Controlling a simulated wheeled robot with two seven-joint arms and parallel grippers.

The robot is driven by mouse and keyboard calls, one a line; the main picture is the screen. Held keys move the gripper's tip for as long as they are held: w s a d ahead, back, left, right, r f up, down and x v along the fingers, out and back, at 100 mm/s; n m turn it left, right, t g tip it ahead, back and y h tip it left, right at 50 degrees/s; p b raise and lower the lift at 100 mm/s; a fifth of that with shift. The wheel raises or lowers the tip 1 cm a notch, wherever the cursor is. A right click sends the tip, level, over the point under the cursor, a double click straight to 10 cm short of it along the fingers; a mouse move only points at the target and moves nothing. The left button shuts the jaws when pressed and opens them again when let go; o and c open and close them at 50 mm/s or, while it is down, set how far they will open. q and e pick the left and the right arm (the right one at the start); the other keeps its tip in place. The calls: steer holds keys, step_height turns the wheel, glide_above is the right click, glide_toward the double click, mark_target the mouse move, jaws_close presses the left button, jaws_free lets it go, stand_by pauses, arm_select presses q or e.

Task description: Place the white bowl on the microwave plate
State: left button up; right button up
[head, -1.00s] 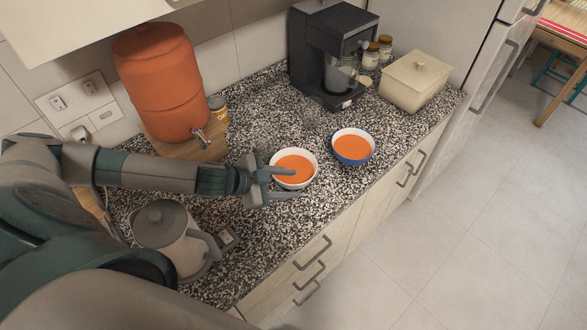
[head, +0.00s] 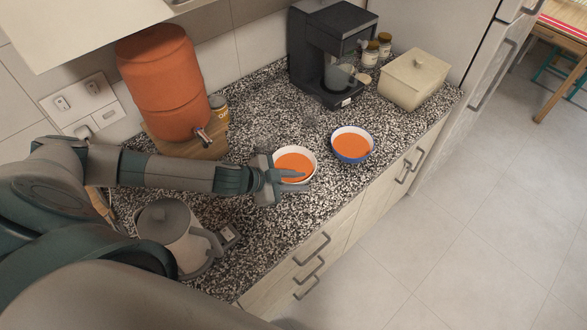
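The white bowl (head: 311,156) holds orange soup and stands upright on the speckled counter. My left gripper (head: 297,181) is at the bowl's near-left side, with a finger overlapping the rim and soup in the picture. I cannot tell whether its fingers are touching or gripping the rim. The microwave and its plate are not in view. My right gripper is not in view.
A blue bowl of orange soup (head: 352,158) stands close to the right of the white bowl. Behind are a coffee machine (head: 315,45), a cream lidded box (head: 413,82) and an orange dispenser (head: 165,80). A grey kettle (head: 172,232) stands below my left arm.

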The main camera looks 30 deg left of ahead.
mark_target(311, 175)
arm_select(q)
jaws_close()
steer(key=shift+r, duration=0.15)
steer(key=shift+r+b, duration=0.4)
steer(key=shift+r, duration=0.1)
steer(key=r+b, duration=0.1)
steer(key=d+r, duration=0.1)
steer(key=r, duration=0.1)
steer(key=shift+s+b, duration=0.1)
steer(key=shift+b, duration=0.25)
steer(key=s+d+r+b, duration=0.2)
steer(key=d+r+b, duration=0.1)
steer(key=d+r, duration=0.4)
steer(key=shift+s+d+b, duration=0.3)
steer(key=shift+s+d, duration=0.1)
steer(key=shift+d, duration=1.2)
steer(key=shift+f, duration=0.1)
